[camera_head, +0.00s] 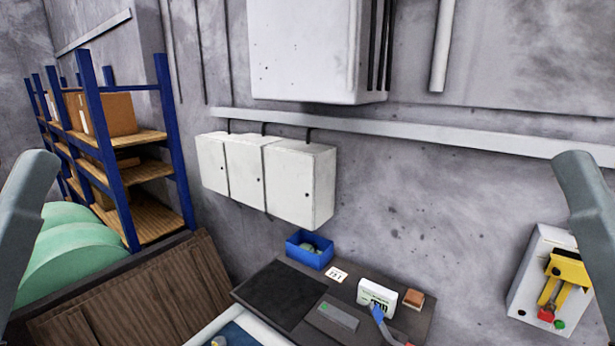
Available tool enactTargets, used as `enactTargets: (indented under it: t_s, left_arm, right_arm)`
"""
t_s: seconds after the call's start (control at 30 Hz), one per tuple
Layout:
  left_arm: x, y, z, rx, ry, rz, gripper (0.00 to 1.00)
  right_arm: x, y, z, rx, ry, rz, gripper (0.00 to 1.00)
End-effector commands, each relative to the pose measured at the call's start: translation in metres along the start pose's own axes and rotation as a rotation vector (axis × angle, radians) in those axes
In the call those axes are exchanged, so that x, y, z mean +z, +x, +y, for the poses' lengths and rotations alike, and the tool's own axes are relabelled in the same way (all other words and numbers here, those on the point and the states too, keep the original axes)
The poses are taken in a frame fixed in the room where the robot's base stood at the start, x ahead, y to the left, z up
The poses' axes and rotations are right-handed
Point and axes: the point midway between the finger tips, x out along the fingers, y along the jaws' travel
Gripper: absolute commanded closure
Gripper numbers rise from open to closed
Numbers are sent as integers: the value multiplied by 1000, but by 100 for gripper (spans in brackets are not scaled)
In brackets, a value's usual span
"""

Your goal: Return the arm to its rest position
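Only parts of my two arms show. A grey link of my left arm (22,225) stands at the left edge, and a grey link of my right arm (590,215) stands at the right edge. Neither gripper is in the picture, so their fingers and anything in them are hidden. Both arm links are apart from the dark worktop (290,293) at the bottom centre.
On the worktop are a blue bin (309,250), a white box (377,296), a small brown block (413,299) and a number card (336,274). A blue-framed shelf (118,150) stands left. A yellow-handled switch box (530,280) is on the right wall.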

Motion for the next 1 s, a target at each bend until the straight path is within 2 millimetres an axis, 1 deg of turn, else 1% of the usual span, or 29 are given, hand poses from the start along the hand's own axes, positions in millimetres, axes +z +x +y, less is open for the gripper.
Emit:
enactTargets:
  t_s: [0.03,0.1,0.2,0.23,0.3,0.4,0.5,0.77,0.87,0.97,1.0]
  left_arm:
    - [-36,39,0,0,0,0,54]
    - [-58,64,0,0,-1,0,54]
    - [-87,95,0,0,-1,-1,54]
    - [-94,102,0,0,-1,-1,54]
    - [-106,116,-1,0,-1,-1,54]
    - [-114,125,-1,0,-1,-2,54]
    - [-115,126,-1,0,-1,-2,54]
    - [-110,120,-1,0,-1,-1,54]
    - [-97,106,0,0,-1,-2,54]
    - [-73,80,0,0,-1,-2,54]
    - [-61,67,0,0,-1,-2,54]
  right_arm:
    - [-36,39,0,0,0,0,50]
    - [-59,64,0,0,0,0,50]
    - [-88,95,0,0,0,1,50]
    - [-94,102,0,0,0,1,50]
    - [-106,115,0,0,0,0,50]
    - [-115,125,0,0,0,0,50]
    - [-116,126,0,0,0,0,50]
    - [-110,120,0,0,0,-1,50]
    - [-98,106,0,0,0,0,50]
    - [-74,80,0,0,0,0,50]
    - [-62,67,0,0,0,0,50]
